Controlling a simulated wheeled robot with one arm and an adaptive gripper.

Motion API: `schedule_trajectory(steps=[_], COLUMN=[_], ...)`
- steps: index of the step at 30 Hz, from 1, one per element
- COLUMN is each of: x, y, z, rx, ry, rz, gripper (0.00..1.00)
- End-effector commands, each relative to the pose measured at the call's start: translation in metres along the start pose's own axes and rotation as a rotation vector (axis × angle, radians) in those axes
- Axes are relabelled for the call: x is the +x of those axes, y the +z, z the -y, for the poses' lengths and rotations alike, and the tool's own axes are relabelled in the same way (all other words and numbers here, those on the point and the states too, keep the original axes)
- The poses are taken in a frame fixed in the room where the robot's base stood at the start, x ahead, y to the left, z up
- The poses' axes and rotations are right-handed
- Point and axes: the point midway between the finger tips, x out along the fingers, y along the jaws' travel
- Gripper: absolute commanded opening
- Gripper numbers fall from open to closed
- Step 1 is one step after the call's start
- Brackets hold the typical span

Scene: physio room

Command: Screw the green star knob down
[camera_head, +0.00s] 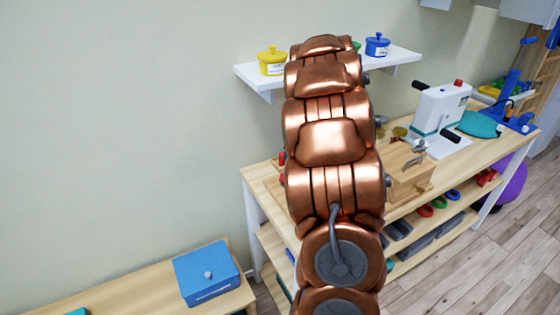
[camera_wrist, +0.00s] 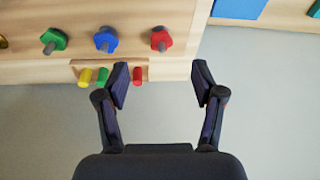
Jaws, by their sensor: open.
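The green star knob (camera_wrist: 54,40) sits on a grey stem on a light wooden board (camera_wrist: 25,70), at the upper left of the wrist view. A blue star knob (camera_wrist: 106,39) and a red star knob (camera_wrist: 161,39) stand in a row to its right. My gripper (camera_wrist: 161,82) is open and empty. Its fingers are below the red knob in the picture, well to the right of the green one. In the head view my copper arm covers the middle, and I cannot make out the green star knob or my gripper there.
Yellow (camera_wrist: 85,77), green (camera_wrist: 102,77) and red (camera_wrist: 137,75) pegs sit near the board's edge, close to my left finger.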

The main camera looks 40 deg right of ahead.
Motion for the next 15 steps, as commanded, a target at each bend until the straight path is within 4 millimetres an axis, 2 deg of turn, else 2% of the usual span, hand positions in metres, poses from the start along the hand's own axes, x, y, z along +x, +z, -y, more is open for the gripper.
schedule_trajectory(steps=[9,15], x=[-0.010,-0.016], y=[0.010,0.016], z=[0.050,0.072], rx=[0.004,0.007], ry=[-0.007,-0.009], rz=[0.040,0.054], gripper=[0.68,0.68])
